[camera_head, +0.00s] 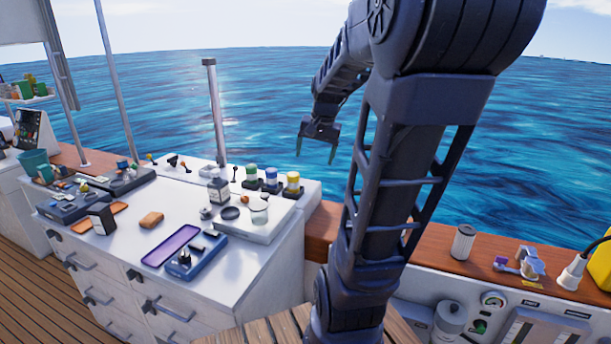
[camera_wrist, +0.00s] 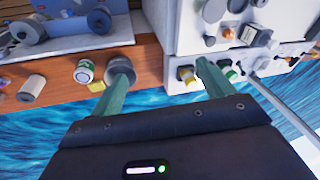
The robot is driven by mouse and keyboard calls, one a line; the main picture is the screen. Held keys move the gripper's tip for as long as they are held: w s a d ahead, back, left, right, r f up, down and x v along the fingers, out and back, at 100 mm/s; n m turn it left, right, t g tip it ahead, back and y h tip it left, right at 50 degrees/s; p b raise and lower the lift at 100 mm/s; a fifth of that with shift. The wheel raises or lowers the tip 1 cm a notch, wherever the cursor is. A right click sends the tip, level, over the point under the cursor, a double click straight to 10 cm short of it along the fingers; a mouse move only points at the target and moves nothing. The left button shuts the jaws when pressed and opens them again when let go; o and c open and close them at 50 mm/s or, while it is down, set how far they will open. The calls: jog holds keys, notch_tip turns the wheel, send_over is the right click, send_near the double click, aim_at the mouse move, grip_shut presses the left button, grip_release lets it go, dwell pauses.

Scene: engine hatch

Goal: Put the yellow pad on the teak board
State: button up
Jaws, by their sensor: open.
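My gripper (camera_head: 316,152) hangs open and empty in front of the sea, its two green fingers apart; they also show in the wrist view (camera_wrist: 160,70). A small yellow piece (camera_wrist: 97,86), which may be the yellow pad, lies at the edge of the brown wooden ledge (camera_wrist: 62,79) in the wrist view, beside a white-and-green jar. I cannot make it out in the head view. My gripper touches none of these.
The white counter (camera_head: 135,247) carries a small orange-brown block (camera_head: 151,219), a purple tray (camera_head: 171,245), a blue holder (camera_head: 196,256) and several capped bottles. A grey can (camera_head: 463,243) stands on the right ledge. A metal post (camera_head: 214,115) rises behind the counter.

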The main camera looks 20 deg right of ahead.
jog(key=s+a+n+t, duration=0.1)
jog(key=s+a+n, duration=0.5)
jog(key=s, duration=0.6)
jog(key=shift+s+a+n+h, duration=0.3)
jog(key=shift+a+h, duration=0.1)
jog(key=shift+a, duration=0.8)
